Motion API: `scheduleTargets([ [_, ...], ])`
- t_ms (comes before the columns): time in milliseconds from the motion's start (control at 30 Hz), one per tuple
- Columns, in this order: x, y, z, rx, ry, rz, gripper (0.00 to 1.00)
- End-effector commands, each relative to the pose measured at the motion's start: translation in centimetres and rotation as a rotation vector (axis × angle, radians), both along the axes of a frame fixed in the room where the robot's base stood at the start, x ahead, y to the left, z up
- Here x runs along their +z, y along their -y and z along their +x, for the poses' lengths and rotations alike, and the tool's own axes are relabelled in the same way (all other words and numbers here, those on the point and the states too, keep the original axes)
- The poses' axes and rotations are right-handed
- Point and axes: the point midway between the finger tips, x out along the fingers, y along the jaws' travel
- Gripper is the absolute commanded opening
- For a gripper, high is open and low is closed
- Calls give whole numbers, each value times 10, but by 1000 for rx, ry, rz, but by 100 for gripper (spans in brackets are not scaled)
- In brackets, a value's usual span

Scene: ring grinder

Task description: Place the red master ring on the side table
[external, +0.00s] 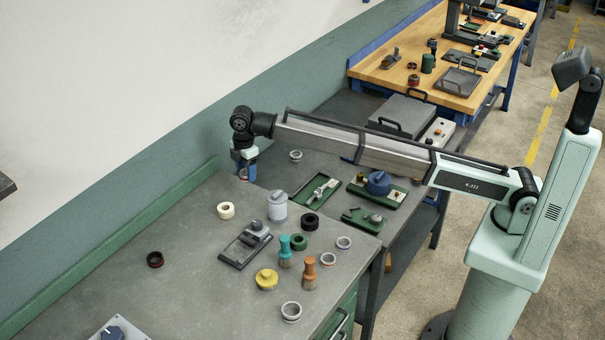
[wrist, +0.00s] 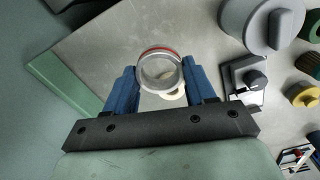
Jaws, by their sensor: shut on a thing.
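My gripper (wrist: 160,78) is shut on a silver ring with a red band, the red master ring (wrist: 158,52), between its blue fingers. In the external view my gripper (external: 247,172) points down above the back edge of the near grey table (external: 190,285). I cannot make out the held ring there. A cream ring (external: 226,210) lies on this table and shows partly behind the held ring in the wrist view (wrist: 174,93). The pictures do not settle which surface is the side table.
The near table carries a grey weight (external: 277,206), a black fixture (external: 245,246), teal (external: 285,252) and orange (external: 309,274) brushes, a yellow knob (external: 266,280), and a dark red-edged ring (external: 155,259). Its left part is largely clear. A wooden bench (external: 455,85) stands farther back.

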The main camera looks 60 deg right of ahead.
Motion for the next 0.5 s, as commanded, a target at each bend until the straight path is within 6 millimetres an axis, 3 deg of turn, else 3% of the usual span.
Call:
scheduleTargets([
  [167,2,6,3,-7,0,0,21],
  [267,0,22,11,-27,0,0,21],
  [500,-25,102,38,-117,-1,-1,21],
])
